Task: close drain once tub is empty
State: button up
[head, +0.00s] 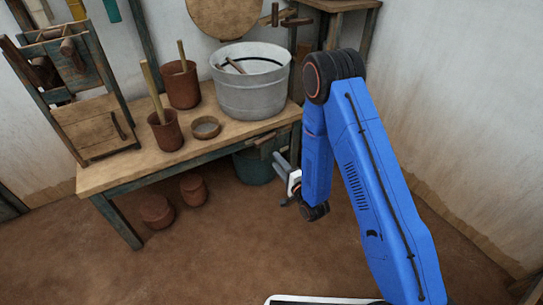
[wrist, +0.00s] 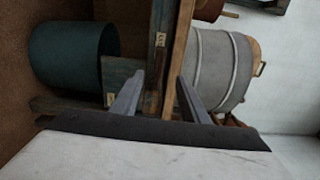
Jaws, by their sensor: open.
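A grey metal tub (head: 252,92) stands on the right end of the wooden table. A stick and a dark curved line show inside it; I cannot tell whether it holds liquid. In the wrist view the tub (wrist: 222,70) lies sideways, right of the fingers. I cannot clearly pick out its drain. A dark green bucket (head: 256,166) stands on the floor below the tub; it also shows in the wrist view (wrist: 72,55). My gripper (head: 283,180) is open and empty in front of the table edge, below the tub. Its fingers (wrist: 160,78) point toward the table edge, apart from the tub.
The wooden table (head: 150,175) also bears two brown pots with sticks, a small bowl (head: 206,128) and a wooden frame (head: 75,90). Two reddish pots stand on the floor under it. Small wooden pieces (head: 268,139) are at the table's front edge. The floor in front is clear.

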jog(key=shift+v, duration=2.3)
jog(key=w+d+r+n+g+h, duration=0.1)
jog(key=w+d+r+n+h, duration=0.15)
jog(key=r, duration=0.35)
jog(key=w+d+r+n+g+h, duration=0.1)
jog(key=w+d+r+h, duration=0.15)
jog(key=d+r, duration=0.2)
jog(key=s+d+r+n+g+h, duration=0.1)
jog(key=s+d+r+n+h, duration=0.15)
jog(key=d+r, duration=0.35)
jog(key=s+d+r+n+g+h, duration=0.1)
jog(key=s+d+r, duration=0.3)
jog(key=d+r, duration=0.25)
jog(key=s+d+r+n+g, duration=0.1)
jog(key=s+d+r+g, duration=0.1)
jog(key=s, duration=0.9)
jog(key=s+d+r+n+g+h, duration=0.1)
jog(key=s+d+r, duration=0.3)
jog(key=s, duration=0.7)
jog(key=s+d+r+n+g, duration=0.2)
jog(key=s+d+r+g, duration=0.1)
jog(key=s, duration=0.9)
jog(key=shift+d+r+h, duration=0.35)
jog(key=shift+d+r, duration=0.05)
jog(key=shift+r, duration=0.1)
